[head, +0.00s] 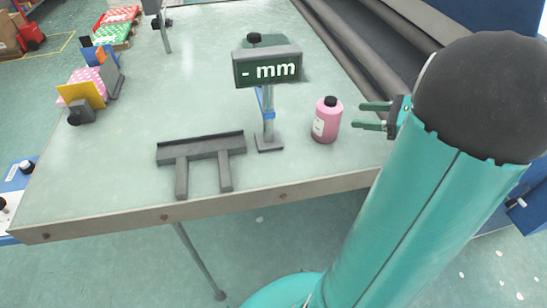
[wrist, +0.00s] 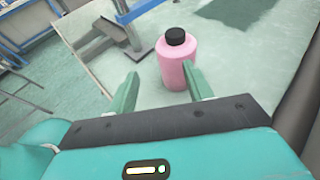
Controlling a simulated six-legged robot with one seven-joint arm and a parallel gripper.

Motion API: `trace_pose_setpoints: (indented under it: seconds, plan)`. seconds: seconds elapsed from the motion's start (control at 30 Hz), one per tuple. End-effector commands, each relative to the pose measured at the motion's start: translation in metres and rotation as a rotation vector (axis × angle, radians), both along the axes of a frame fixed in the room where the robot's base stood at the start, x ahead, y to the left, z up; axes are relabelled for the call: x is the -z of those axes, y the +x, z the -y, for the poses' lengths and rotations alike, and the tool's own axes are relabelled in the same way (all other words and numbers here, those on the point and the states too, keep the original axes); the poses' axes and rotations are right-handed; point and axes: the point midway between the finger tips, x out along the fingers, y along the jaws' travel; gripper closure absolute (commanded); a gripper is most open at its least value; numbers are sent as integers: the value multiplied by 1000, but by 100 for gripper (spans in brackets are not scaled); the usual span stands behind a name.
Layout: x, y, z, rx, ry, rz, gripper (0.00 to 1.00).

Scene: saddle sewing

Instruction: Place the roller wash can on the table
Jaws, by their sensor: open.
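The roller wash can (head: 326,122) is a pink bottle with a black cap and a pale label. It stands upright on the pale green table (head: 215,85), near its front right part. It also shows in the wrist view (wrist: 177,62), just beyond and between the fingertips. My gripper (head: 362,115) is open and empty to the right of the can in the head view, its two green fingers pointing toward it. The fingers also show in the wrist view (wrist: 160,85). In the head view a gap shows between the fingertips and the can.
A display reading "- mm" (head: 267,68) stands on a post left of the can. A dark grey bracket (head: 200,150) lies near the front edge. Dark rollers (head: 345,45) run along the table's right side. Colored boxes (head: 115,25) sit at the far left.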

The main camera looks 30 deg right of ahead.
Motion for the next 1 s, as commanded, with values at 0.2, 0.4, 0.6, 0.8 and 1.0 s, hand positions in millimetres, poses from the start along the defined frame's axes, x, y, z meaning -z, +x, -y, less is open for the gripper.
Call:
trace_pose_setpoints:
  seconds: [0.2, 0.4, 0.6, 0.8, 1.0]
  plan:
    - [-6, 21, -118, -400, -373, -30, 49]
    - [-3, 4, -215, -861, -851, 40, 49]
    - [-3, -24, -273, -1299, -1370, 225, 49]
    - [-14, -41, -304, -1614, -1840, 461, 49]
    - [-20, -46, -312, -1718, -2027, 561, 49]
